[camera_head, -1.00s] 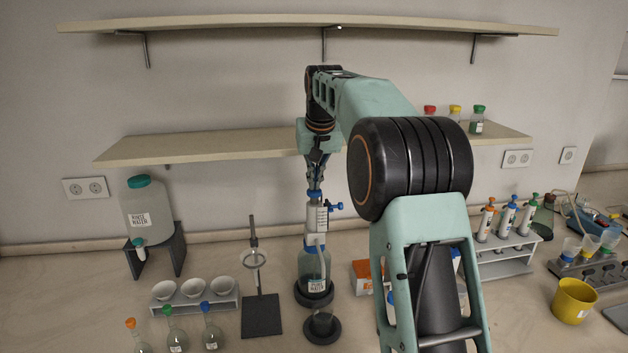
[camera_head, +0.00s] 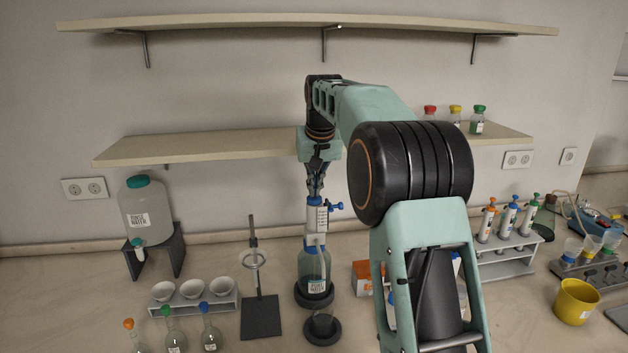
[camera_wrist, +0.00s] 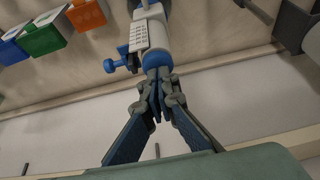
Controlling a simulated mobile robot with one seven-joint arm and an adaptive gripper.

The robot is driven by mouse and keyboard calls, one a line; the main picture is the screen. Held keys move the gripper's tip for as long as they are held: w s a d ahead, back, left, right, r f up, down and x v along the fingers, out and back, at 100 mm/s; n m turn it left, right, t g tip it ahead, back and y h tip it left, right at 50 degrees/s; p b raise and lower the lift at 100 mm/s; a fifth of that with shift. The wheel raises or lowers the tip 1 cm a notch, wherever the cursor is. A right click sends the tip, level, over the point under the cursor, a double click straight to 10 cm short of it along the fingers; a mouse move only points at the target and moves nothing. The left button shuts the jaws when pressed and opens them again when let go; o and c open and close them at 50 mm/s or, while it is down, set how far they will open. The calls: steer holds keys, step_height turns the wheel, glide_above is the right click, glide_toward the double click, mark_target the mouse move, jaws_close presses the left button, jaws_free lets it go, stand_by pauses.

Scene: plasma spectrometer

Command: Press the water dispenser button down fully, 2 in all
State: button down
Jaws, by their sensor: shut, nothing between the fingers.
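The water dispenser (camera_head: 316,217) has a white, marked body with blue parts and a blue side knob. It stands upright on a clear bottle (camera_head: 315,270) labelled as water, in a dark round base. My gripper (camera_head: 315,192) points down right above the dispenser's top. In the wrist view my gripper (camera_wrist: 158,76) is shut and empty, with its fingertips at the blue top end of the dispenser (camera_wrist: 152,45). They look to touch it. The fingertips cover most of the button, so how far down it sits is hard to tell.
A small glass vessel (camera_head: 321,324) stands on a dark base in front of the bottle. A ring stand (camera_head: 259,310) is to the left, an orange box (camera_head: 363,277) to the right. A shelf (camera_head: 210,147) runs behind my arm.

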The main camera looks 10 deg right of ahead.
steer(key=shift+r+p, duration=2.05)
steer(key=shift+r, duration=1.3)
step_height(320, 180, up, 5)
steer(key=shift+d+b, duration=0.1)
steer(key=shift+b, duration=0.2)
